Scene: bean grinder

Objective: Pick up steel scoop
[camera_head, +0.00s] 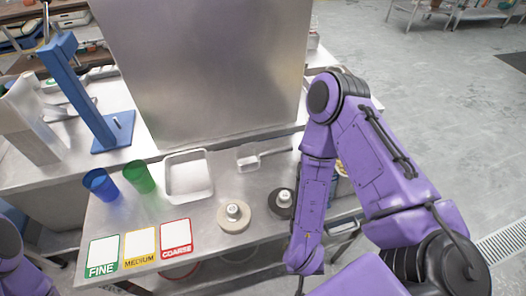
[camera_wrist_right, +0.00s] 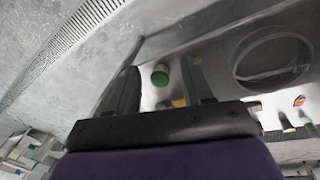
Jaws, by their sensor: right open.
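The steel scoop (camera_head: 249,158) lies on the metal table, right of the white tray. It has a squarish bowl, and its handle points right toward my right arm. My right arm reaches down over the table's right side in the head view, where I cannot make out its gripper. In the right wrist view my right gripper (camera_wrist_right: 158,88) is open, its two dark fingers apart with nothing held between them. A small green-ended object shows beyond the fingers. I cannot pick out the scoop in that view. My left gripper is out of view; only part of that arm shows at lower left.
The white tray (camera_head: 188,177), green cup (camera_head: 139,177) and blue cup (camera_head: 101,185) stand left of the scoop. FINE, MEDIUM and COARSE cards (camera_head: 140,246) lie in front. Light (camera_head: 235,217) and dark (camera_head: 281,203) round pieces sit nearer. A tall metal panel (camera_head: 205,70) stands behind.

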